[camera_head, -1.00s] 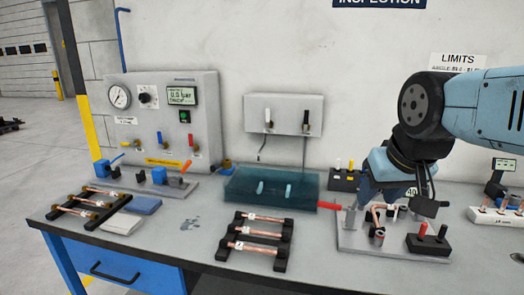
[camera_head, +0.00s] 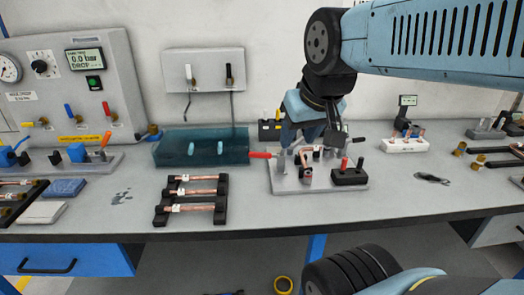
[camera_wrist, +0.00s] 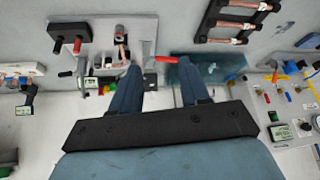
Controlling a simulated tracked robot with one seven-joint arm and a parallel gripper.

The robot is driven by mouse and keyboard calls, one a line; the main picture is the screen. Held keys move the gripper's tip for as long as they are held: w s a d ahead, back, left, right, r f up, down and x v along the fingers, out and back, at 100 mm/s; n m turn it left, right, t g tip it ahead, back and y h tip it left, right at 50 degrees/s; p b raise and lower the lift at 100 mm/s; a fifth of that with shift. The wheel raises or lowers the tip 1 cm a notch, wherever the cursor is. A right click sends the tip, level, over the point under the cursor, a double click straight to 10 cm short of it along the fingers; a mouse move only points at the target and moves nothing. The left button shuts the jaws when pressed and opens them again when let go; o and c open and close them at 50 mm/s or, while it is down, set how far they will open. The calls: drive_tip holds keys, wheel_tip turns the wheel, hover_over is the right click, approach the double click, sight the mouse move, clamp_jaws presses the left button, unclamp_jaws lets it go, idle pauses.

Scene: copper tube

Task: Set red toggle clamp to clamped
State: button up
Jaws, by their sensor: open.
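The red toggle clamp's handle (camera_head: 260,155) sticks out to the left from the back left of a grey fixture plate (camera_head: 284,186). It lies nearly level. My gripper (camera_head: 309,138) is over the back of the plate, pointing down, open and empty. In the wrist view the gripper (camera_wrist: 157,66) has its left finger over the plate and its right finger over the teal block. The clamp's base and jaw are partly hidden by the gripper. I cannot tell whether any finger touches the handle.
A teal translucent block (camera_head: 201,148) stands just left of the clamp. A black rack with copper tubes (camera_head: 190,193) lies in front of it. On the plate are a copper bend (camera_head: 306,173) and a black block with red and black pins (camera_head: 349,176). A white stand (camera_head: 404,145) is right.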

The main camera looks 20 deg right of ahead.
drive_tip(key=shift+w, duration=0.15)
drive_tip(key=c, duration=0.3)
drive_tip(key=shift+w+r+n+g, duration=0.1)
drive_tip(key=shift+w+n+g, duration=0.3)
drive_tip(key=shift+w+n, duration=0.2)
drive_tip(key=c, duration=0.3)
drive_tip(key=w+n+g+h, duration=0.1)
drive_tip(key=w+n, duration=0.1)
drive_tip(key=w, duration=0.2)
drive_tip(key=w+n+g+h, duration=0.2)
drive_tip(key=w+n, duration=0.1)
drive_tip(key=w, duration=0.1)
drive_tip(key=w+a+n+g+h, duration=0.1)
drive_tip(key=w+n+g, duration=0.1)
drive_tip(key=w, duration=0.1)
drive_tip(key=shift+w+f, duration=0.2)
drive_tip(key=shift+w, duration=0.2)
clamp_jaws()
drive_tip(key=w+a+f+n+g+h, duration=0.1)
drive_tip(key=w+a+f+n+h, duration=0.1)
drive_tip(key=w, duration=0.4)
drive_tip(key=w+a+f+n+g+h, duration=0.1)
drive_tip(key=w+a+f+n+h, duration=0.1)
drive_tip(key=w, duration=0.4)
drive_tip(key=shift+a+n+h, duration=0.7)
drive_tip(key=shift+n, duration=0.7)
drive_tip(key=shift+w, duration=0.1)
